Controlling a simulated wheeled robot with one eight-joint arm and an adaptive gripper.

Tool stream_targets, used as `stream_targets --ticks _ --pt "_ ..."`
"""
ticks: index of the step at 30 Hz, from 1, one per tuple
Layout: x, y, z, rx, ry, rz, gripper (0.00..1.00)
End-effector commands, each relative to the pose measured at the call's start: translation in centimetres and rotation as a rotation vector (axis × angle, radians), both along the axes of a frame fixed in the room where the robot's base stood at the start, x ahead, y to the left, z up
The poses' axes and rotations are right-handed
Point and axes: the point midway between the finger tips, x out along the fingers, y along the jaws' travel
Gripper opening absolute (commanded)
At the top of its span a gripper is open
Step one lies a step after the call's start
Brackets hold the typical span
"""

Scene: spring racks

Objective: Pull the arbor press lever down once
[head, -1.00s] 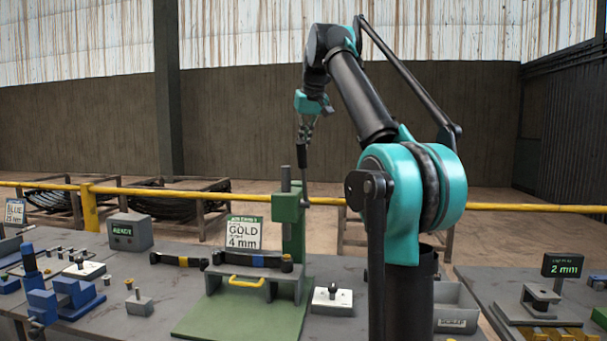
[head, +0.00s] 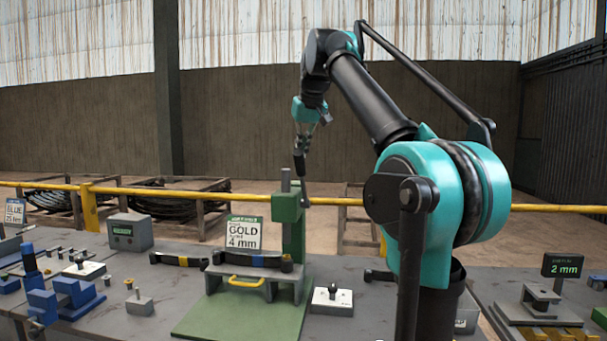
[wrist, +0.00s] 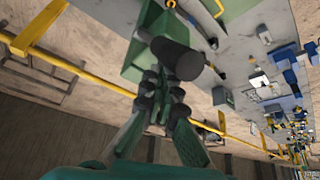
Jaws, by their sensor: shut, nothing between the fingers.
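The green arbor press (head: 292,228) stands on the bench in the middle of the head view. Its lever (head: 303,185) rises from the press head, with a dark grip (head: 299,164) at its upper end. My gripper (head: 301,148) points down at the top of the grip. In the wrist view my gripper (wrist: 162,84) is shut with nothing between its fingers. The dark grip (wrist: 178,58) lies just past the fingertips and partly hides them. It looks in contact or very close; I cannot tell which.
A GOLD 4 mm sign (head: 244,233) stands beside the press. A dark leaf strip (head: 245,259) lies on the press table. A yellow rail (head: 540,208) runs behind the bench. A grey READY box (head: 130,232) and blue fixtures (head: 75,293) are at the left.

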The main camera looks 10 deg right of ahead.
Motion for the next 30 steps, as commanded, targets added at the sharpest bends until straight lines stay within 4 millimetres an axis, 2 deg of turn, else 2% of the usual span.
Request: stream_targets --ticks 19,30 --pt "-2.8 0.9 -2.9 0.001 0.000 0.000 0.00" --pt "-3.0 1.0 -3.1 0.000 0.000 0.000 0.00"
